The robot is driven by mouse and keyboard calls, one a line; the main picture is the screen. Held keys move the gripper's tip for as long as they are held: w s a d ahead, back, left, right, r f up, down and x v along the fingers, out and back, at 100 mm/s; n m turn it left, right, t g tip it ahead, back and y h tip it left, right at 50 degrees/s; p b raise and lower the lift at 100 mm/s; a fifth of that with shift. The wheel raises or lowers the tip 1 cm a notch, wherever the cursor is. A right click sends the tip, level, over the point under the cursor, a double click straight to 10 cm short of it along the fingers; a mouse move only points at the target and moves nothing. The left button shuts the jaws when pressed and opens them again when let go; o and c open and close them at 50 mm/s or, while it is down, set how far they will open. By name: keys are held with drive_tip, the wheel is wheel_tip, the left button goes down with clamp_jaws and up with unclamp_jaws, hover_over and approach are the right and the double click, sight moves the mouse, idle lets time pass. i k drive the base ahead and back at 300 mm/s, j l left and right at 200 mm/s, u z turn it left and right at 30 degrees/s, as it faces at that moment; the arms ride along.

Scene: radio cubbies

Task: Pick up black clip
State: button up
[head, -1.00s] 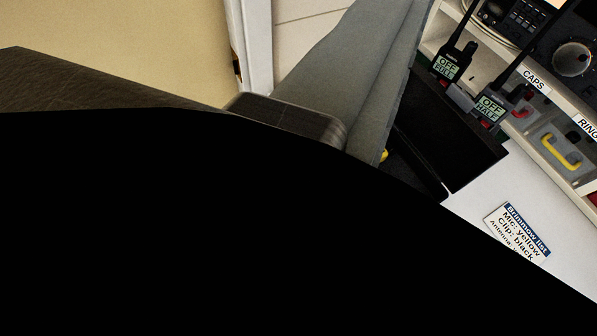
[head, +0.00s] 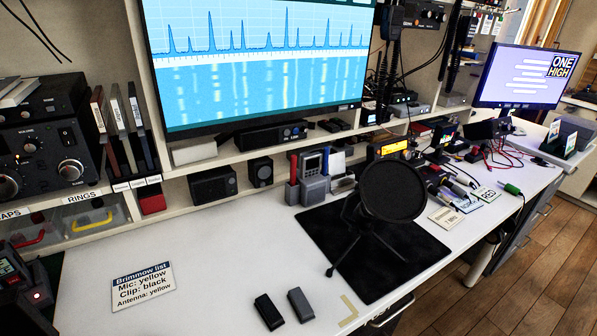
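A small black block-like piece (head: 269,312), which looks like the black clip, lies on the white desk near its front edge, at the bottom middle of the head view. A similar dark grey piece (head: 300,304) lies just to its right, with a small gap between them. The list card (head: 143,286) on the desk to the left reads "Mic: yellow, Clip: black, Antenna: yellow". My gripper is not in view, so its fingers and anything in them are hidden.
A round black mic screen on a stand (head: 391,192) rises from a black mat (head: 375,244) right of the two pieces. An L-shaped tape mark (head: 348,311) lies beside them. The white desk (head: 215,265) is clear between card and pieces. A radio (head: 12,268) stands far left.

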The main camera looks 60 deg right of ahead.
sight(271, 316)
drive_tip(key=k+z, duration=0.15)
drive_tip(key=z, duration=0.25)
drive_tip(key=k+l+z, duration=0.1)
drive_tip(key=z, duration=0.3)
drive_tip(key=k, duration=0.1)
